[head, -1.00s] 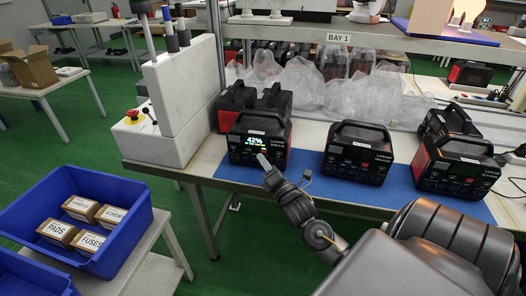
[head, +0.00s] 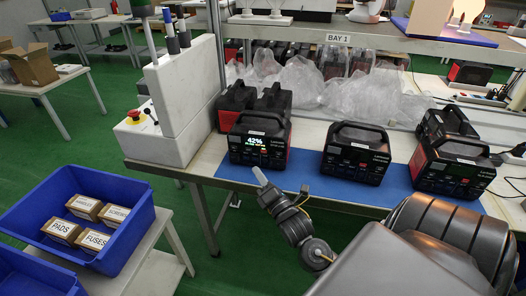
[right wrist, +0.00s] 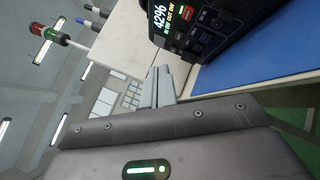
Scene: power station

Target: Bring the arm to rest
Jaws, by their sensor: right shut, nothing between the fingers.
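My right gripper (head: 261,176) is shut and empty. In the head view its fingertips are just in front of and below the lit power station (head: 258,143), apart from it. That power station is black with red sides, and its screen reads 42%. In the right wrist view the shut fingers (right wrist: 161,82) point at the table edge, and the power station's lit front (right wrist: 185,25) fills the top. My left gripper is in neither view.
A second power station (head: 356,153) and a third (head: 450,166) stand on the blue mat (head: 308,178). A white machine with an emergency stop (head: 134,114) stands at the left. A blue bin (head: 125,240) with small boxes is at the lower left. Green floor is open below the table.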

